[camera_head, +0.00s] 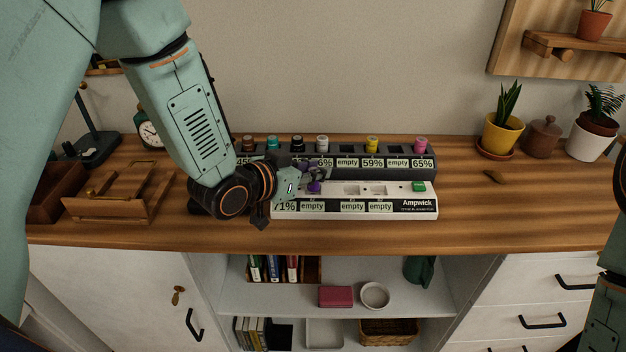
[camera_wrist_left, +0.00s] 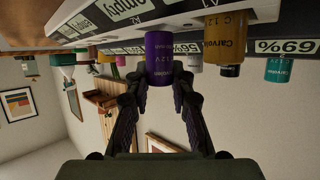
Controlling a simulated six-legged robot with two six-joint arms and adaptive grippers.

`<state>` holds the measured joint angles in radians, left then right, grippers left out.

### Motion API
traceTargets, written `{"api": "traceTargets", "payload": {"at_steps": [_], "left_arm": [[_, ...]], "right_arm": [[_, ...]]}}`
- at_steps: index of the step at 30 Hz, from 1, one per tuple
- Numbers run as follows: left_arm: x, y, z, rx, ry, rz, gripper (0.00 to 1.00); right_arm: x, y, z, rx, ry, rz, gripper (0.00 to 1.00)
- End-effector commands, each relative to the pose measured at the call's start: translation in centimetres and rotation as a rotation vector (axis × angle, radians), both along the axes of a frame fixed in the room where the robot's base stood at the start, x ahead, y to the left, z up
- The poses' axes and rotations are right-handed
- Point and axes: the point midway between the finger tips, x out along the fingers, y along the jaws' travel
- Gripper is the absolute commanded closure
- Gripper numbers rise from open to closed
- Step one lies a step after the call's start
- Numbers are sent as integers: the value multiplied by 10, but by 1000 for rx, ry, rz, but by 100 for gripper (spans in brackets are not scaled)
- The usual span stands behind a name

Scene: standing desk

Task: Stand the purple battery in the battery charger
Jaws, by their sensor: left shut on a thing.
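The purple battery (camera_head: 314,187) is held in my left gripper (camera_head: 307,180), which is shut on it over the left part of the white charger (camera_head: 428,199). In the left wrist view, the purple battery (camera_wrist_left: 159,58) sits between the two fingers (camera_wrist_left: 160,95), its far end close to the charger (camera_wrist_left: 70,27). I cannot tell whether that end is inside a slot. An amber battery (camera_wrist_left: 225,38) stands beside it, apart from the fingers. My right gripper is out of view.
A dark rack (camera_head: 430,165) with several coloured batteries stands right behind the charger. A wooden holder (camera_head: 118,200) and clock (camera_head: 150,132) are at the left. Potted plants (camera_head: 503,135) and a brown jar (camera_head: 541,138) are at the right. The desk right of the charger is mostly clear.

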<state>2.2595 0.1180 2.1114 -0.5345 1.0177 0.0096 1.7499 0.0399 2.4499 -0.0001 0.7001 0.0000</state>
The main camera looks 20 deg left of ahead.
Motion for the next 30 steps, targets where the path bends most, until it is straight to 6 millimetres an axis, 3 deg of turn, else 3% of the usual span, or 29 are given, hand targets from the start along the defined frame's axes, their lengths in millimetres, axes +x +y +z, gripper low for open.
{"api": "traceTargets", "payload": {"at_steps": [1,4,17,18,20,30], "left_arm": [[0,0,-12,0,3,-1,100],[0,0,-21,1,2,0,100],[0,0,-25,0,0,0,100],[0,0,-24,0,0,0,74],[0,0,-24,0,1,0,69],[0,0,-21,0,1,0,68]], "right_arm": [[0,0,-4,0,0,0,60],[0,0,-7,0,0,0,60],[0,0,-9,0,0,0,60],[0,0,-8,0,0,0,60],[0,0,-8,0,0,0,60],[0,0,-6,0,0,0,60]]}}
